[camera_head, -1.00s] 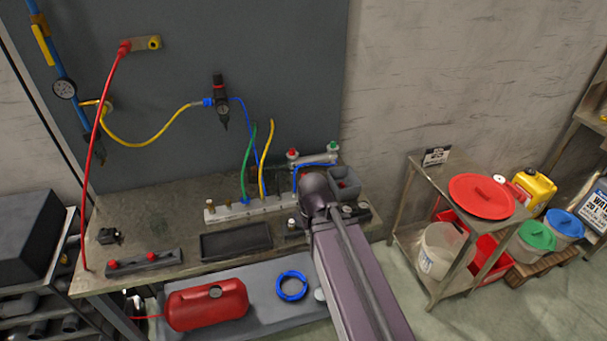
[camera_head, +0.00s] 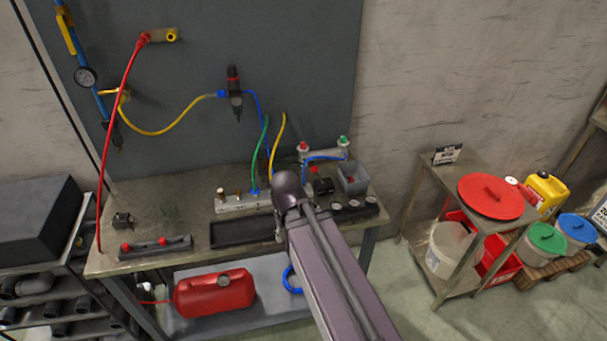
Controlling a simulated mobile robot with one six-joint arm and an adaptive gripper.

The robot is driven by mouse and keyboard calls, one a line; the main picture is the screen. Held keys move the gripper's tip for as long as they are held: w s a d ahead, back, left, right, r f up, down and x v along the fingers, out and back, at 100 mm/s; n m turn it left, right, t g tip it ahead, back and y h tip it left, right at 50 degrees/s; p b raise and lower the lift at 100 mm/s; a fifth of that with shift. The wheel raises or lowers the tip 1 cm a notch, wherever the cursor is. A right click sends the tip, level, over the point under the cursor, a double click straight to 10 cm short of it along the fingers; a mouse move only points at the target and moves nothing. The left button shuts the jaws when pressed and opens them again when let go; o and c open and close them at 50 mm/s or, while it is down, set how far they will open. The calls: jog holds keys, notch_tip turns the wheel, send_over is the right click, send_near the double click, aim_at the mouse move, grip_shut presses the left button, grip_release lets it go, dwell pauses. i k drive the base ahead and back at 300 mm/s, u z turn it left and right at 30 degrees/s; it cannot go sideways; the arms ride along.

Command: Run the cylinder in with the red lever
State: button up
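A grey cylinder-like bar (camera_head: 322,152) stands at the back right of the bench, with a red cap at its left end and a green cap at its right. A blue hose runs along it. A black block (camera_head: 323,186) with a small red part (camera_head: 314,170), perhaps the red lever, sits in front of it. Its exact position is too small to read. My arm comes in from the lower right and ends over the bench, left of that block. My gripper is hidden behind the arm's end, so its fingers cannot be made out.
A pale manifold (camera_head: 242,203) and a black tray (camera_head: 228,234) lie left of my arm. A bar with two red knobs (camera_head: 155,248) is further left.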

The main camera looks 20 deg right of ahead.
aim_at(314, 169)
jog(key=u, duration=0.5)
jog(key=k, duration=1.05)
jog(key=z, duration=0.65)
jog(key=i, duration=1)
jog(key=z, duration=0.05)
